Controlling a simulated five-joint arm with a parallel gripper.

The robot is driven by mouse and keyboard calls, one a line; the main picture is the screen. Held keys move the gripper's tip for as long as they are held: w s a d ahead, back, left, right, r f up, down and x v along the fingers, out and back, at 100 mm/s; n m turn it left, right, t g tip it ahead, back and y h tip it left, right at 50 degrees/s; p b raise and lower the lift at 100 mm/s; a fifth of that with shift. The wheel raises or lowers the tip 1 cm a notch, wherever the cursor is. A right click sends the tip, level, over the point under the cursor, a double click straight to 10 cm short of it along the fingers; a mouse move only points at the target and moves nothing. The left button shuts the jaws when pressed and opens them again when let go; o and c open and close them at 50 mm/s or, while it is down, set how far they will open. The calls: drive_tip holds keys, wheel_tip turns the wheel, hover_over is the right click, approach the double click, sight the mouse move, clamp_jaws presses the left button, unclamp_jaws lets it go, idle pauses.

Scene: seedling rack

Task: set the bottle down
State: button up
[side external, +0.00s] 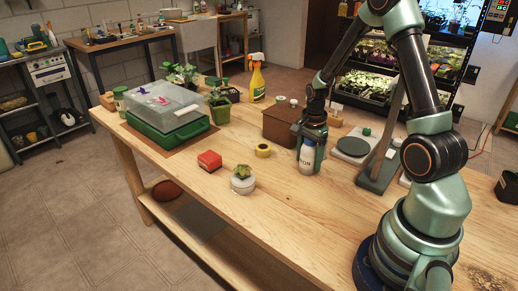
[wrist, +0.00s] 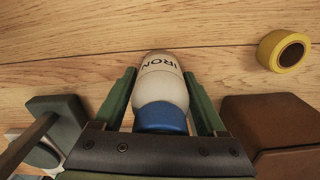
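The bottle (side external: 306,158) is white with dark lettering; in the wrist view the bottle (wrist: 161,82) reads "IRON" and has a blue band or cap at the end nearer my palm. My gripper (side external: 308,156) points down at the bottle over the wooden table (side external: 270,215). In the wrist view my gripper (wrist: 160,88) has one green finger on each side of the bottle, their tips against its sides. The bottle looks upright. Its base is at or just above the tabletop; I cannot tell whether it touches.
A brown box (side external: 281,125) stands just behind the bottle. A yellow tape roll (side external: 263,150) lies to its left, with a potted succulent (side external: 243,180) and red block (side external: 209,161) farther left. A scale-like device (side external: 353,147) stands to the right. The front table is clear.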

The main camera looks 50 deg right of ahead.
drive_tip(key=shift+o, duration=0.5)
wheel_tip(320, 180, up, 12)
drive_tip(key=shift+a+r, duration=0.15)
drive_tip(key=shift+r, duration=0.2)
drive_tip(key=s+a+r+n+t, duration=0.2)
drive_tip(key=a+r+n, duration=0.3)
drive_tip(key=a+n, duration=0.4)
drive_tip(key=s+a+r+n+t, duration=0.3)
drive_tip(key=a+r+n, duration=0.2)
drive_tip(key=a+n, duration=0.4)
drive_tip(key=shift+a+r+n+t, duration=0.15)
drive_tip(key=shift+r+n+t, duration=0.15)
drive_tip(key=shift+n, duration=0.6)
